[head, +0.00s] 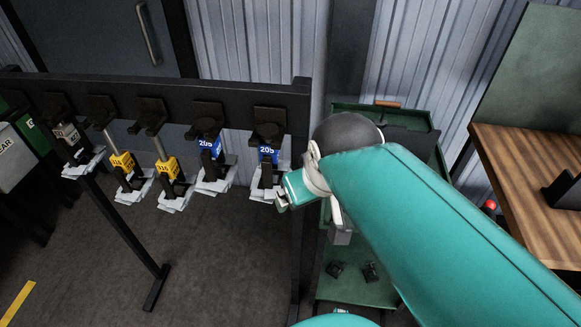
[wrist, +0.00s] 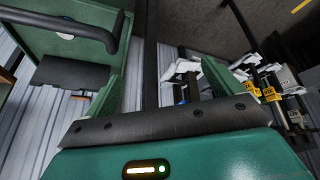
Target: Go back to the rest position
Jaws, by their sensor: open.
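My teal arm reaches in from the lower right of the head view. My gripper (head: 282,204) is beside the rightmost hanging mould (head: 266,182), which has a blue tag; from this view I cannot tell whether they touch. In the wrist view the two green fingers (wrist: 160,78) stand wide apart with nothing held between them. A dark post and a white mould part (wrist: 181,68) show beyond them.
A black rack (head: 225,92) carries several moulds with blue or yellow tags. A green cart (head: 345,284) stands right of it, with small dark parts on its lower shelf. A wooden bench (head: 515,170) is at far right. Floor below the rack is clear.

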